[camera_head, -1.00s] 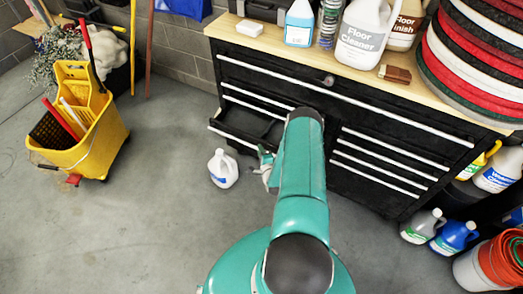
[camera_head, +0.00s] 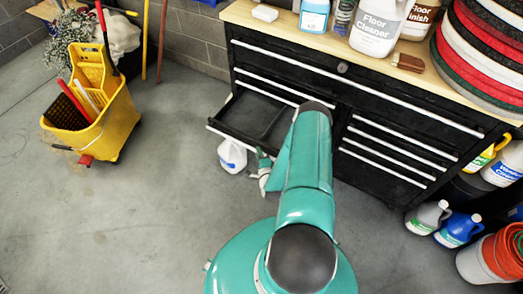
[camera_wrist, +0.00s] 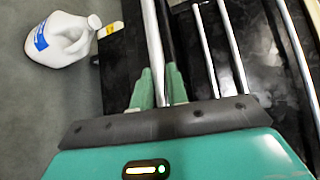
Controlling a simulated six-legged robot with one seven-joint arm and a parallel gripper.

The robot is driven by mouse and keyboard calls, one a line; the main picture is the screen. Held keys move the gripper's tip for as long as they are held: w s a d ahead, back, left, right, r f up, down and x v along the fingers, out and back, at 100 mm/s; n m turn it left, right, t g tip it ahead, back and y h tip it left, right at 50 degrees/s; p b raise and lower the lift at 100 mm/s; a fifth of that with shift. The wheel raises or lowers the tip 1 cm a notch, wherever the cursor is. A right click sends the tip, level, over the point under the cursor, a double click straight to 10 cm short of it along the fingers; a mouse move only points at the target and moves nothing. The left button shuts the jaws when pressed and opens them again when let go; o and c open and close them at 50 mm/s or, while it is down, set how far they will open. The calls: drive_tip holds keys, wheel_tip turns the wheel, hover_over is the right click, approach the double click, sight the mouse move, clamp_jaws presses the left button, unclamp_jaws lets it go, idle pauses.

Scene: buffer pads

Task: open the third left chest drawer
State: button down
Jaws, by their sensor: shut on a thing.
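The black tool chest (camera_head: 385,125) has silver bar handles. One lower left drawer (camera_head: 250,112) is pulled well out, with its dark, empty-looking inside showing. My gripper (camera_head: 262,168) is at this drawer's front, partly hidden behind my arm in the head view. In the wrist view my gripper (camera_wrist: 158,80) has its two green fingers on either side of the long silver drawer handle (camera_wrist: 153,35), shut on it. The other left handles, above the open drawer, stay in line with the chest front.
A white jug (camera_head: 232,155) stands on the floor beside the open drawer's front; it also shows in the wrist view (camera_wrist: 62,40). A yellow mop bucket (camera_head: 100,115) stands left. Bottles (camera_head: 430,217) stand right of the chest. The floor at front left is clear.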

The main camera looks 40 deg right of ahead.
drive_tip(key=shift+s+a, duration=0.1)
drive_tip(key=shift+a, duration=0.25)
drive_tip(key=c, duration=1.4)
unclamp_jaws()
drive_tip(key=shift+s, duration=0.1)
drive_tip(key=v, duration=1.3)
drive_tip(key=shift+s+a, duration=0.1)
drive_tip(key=shift+s, duration=0.2)
drive_tip(key=shift+r, duration=0.1)
